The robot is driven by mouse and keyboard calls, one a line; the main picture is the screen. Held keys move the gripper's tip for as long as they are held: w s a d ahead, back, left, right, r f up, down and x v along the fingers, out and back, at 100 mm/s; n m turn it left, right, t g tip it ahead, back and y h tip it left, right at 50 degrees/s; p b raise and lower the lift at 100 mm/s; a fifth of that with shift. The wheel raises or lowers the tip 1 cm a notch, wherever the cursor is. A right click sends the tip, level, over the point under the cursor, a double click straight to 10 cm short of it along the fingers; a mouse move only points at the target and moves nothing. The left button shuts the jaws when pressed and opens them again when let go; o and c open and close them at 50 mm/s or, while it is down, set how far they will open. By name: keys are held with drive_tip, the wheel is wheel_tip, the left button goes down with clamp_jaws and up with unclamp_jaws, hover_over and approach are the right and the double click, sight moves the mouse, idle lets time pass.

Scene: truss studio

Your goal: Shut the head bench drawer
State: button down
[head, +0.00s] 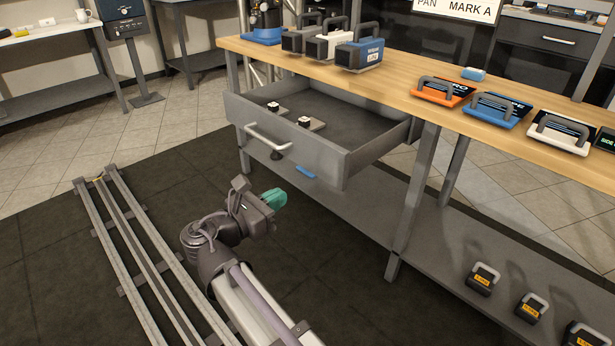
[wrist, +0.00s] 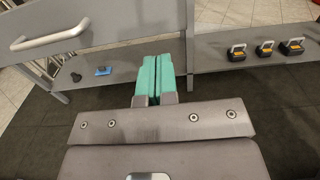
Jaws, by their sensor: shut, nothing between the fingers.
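The grey bench drawer (head: 300,147) stands pulled out from under the wooden bench top. A pale bar handle (head: 268,137) runs across its front. Two small dark-and-white items (head: 312,123) lie inside it. My gripper (head: 274,199), with teal fingers, is shut and empty, in front of and below the drawer front, apart from it. In the wrist view the teal fingertips (wrist: 153,70) are together, and the drawer handle (wrist: 50,36) shows at upper left, to the left of the fingers.
The wooden bench top (head: 400,88) holds cases and several handled plates. The lower shelf (head: 440,240) carries several small handled blocks (head: 482,278) at right and a blue item (head: 302,171) below the drawer. Rails (head: 130,240) run along the dark floor mat at left.

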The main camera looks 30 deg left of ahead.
sight(329, 167)
drive_tip(key=x, duration=1.4)
drive_tip(key=shift+w+a, duration=0.1)
